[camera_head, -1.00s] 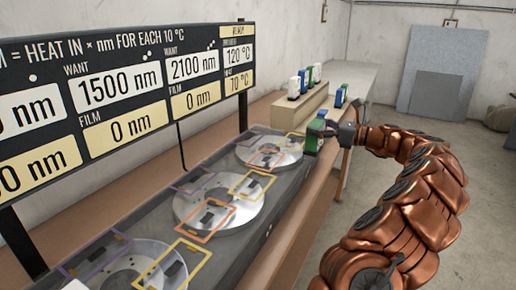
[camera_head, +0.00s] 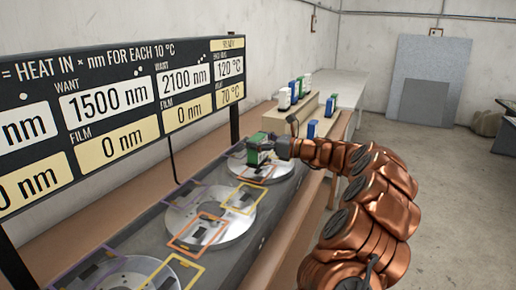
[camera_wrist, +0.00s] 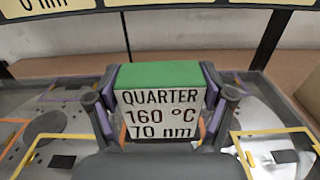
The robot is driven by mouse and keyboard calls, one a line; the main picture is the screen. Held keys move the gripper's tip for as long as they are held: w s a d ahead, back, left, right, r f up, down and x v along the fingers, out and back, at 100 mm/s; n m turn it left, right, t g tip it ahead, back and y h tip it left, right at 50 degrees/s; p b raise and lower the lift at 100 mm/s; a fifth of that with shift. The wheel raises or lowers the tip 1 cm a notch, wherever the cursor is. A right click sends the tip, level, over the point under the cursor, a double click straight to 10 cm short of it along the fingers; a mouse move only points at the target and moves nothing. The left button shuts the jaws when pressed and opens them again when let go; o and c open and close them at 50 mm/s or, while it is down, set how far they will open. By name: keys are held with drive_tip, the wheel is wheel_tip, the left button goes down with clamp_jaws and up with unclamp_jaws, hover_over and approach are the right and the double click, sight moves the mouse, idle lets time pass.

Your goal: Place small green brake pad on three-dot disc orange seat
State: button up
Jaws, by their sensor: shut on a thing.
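My gripper (camera_wrist: 160,105) is shut on the small green brake pad (camera_wrist: 158,74), a block with a green top and a white face reading "QUARTER 160 °C 70 nm". In the head view the pad (camera_head: 257,150) is held above the farthest metal disc (camera_head: 286,168). An orange seat frame (camera_head: 262,179) shows partly below it on that disc; the pad and gripper hide some of it. In the wrist view, bits of orange outline show beside the pad. Whether the pad touches the disc is unclear. The disc's dot marks are not readable.
A middle disc (camera_head: 183,216) and a near disc (camera_head: 115,283) carry coloured seat frames. A dark sign (camera_head: 120,100) stands behind the bench. Several white, green and blue blocks (camera_head: 295,91) stand on a beige step (camera_head: 288,112) at the back. A grey panel (camera_head: 428,80) leans on the wall.

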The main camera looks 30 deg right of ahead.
drive_tip(key=shift+f, duration=1.4)
drive_tip(key=shift+f, duration=0.1)
drive_tip(key=o, duration=1.3)
drive_tip(key=shift+f, duration=0.1)
drive_tip(key=b+v, duration=0.1)
drive_tip(key=v, duration=1.1)
